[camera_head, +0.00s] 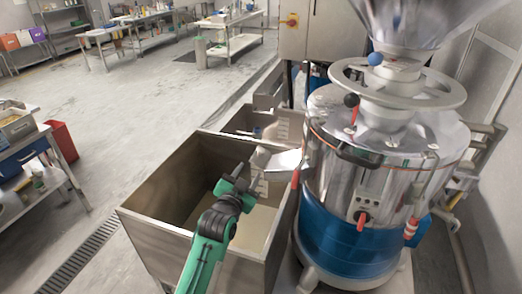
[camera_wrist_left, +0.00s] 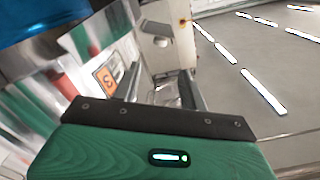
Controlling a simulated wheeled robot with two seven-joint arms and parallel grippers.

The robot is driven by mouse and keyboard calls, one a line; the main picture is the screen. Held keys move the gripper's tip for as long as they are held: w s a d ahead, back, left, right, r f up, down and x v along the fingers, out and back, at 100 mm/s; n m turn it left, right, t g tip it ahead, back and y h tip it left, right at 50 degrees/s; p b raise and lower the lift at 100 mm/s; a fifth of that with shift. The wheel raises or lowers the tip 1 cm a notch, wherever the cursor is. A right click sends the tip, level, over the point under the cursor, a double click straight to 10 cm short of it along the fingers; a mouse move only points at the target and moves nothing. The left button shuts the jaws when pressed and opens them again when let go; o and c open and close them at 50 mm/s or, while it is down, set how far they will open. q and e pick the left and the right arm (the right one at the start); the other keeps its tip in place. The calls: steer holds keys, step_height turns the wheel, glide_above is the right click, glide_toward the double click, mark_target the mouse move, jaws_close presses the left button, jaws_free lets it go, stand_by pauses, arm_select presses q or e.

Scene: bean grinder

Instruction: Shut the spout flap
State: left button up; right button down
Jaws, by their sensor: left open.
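The grinder (camera_head: 335,165) is a shiny steel drum with a blue base, at the right of the head view. Its metal spout (camera_head: 286,160) sticks out to the left over a steel bin, with a grey plate (camera_head: 262,157) at its outer end that looks like the flap. I cannot tell exactly how far the flap stands open. A red handle (camera_head: 295,179) hangs beside the spout. My left gripper (camera_head: 248,183), green and black, is open over the bin, just left of and below the spout. No contact is clear. In the left wrist view its green body hides the lower part.
The steel bin (camera_head: 160,226) stands open below the spout, its walls around my left gripper. A second bin (camera_head: 240,120) is behind it. A handwheel (camera_head: 345,75) and a hopper (camera_head: 410,20) top the grinder.

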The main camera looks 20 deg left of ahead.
mark_target(260, 152)
arm_select(q)
steer(key=w+p, duration=0.1)
steer(key=w, duration=0.3)
steer(key=w+p, duration=0.1)
steer(key=w, duration=0.3)
steer(key=w+p, duration=0.1)
steer(key=w, duration=0.4)
steer(key=shift+d, duration=0.25)
steer(key=shift+f, duration=0.1)
jaws_close()
